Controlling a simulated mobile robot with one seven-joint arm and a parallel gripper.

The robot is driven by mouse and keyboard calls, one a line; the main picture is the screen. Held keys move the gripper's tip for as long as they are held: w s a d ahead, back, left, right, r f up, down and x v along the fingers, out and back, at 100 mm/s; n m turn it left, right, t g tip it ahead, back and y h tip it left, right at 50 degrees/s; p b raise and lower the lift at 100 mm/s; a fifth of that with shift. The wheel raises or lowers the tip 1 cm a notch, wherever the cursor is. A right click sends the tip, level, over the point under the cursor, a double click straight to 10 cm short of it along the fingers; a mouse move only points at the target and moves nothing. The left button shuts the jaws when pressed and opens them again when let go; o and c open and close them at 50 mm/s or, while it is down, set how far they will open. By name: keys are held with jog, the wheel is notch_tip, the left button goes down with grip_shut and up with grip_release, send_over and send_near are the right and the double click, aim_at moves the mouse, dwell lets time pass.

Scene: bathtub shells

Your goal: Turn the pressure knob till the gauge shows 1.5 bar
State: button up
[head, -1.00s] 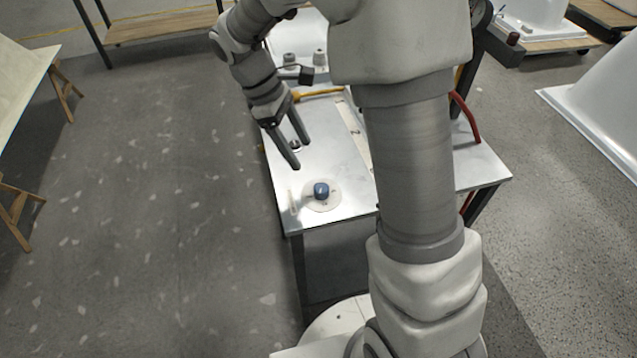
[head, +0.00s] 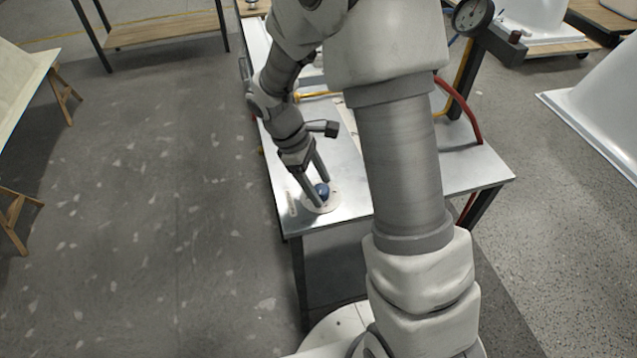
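The pressure knob is a small blue knob (head: 322,190) on a round pale dial plate (head: 329,204) near the front left corner of the metal table. My gripper (head: 322,192) points down at it, with its two fingers apart and reaching to either side of the knob. I cannot tell whether the fingers touch the knob. The gauge (head: 472,16) is a round dial on a dark post at the top right. Its face is small and angled, and I cannot read the needle.
The metal table (head: 350,215) has bare room around the dial plate. A red hose (head: 462,100) curves at its right side, and a yellow hose (head: 312,95) lies farther back. White tub shells (head: 600,110) stand at the right. Open floor lies left.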

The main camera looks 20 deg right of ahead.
grip_shut()
jog(key=shift+r+m+p, duration=0.15)
jog(key=shift+m+p, duration=0.35)
jog(key=shift+w+m+g, duration=0.1)
jog(key=shift+m+g, duration=0.2)
jog(key=shift+m, duration=0.1)
jog(key=shift+o, duration=0.4)
grip_release()
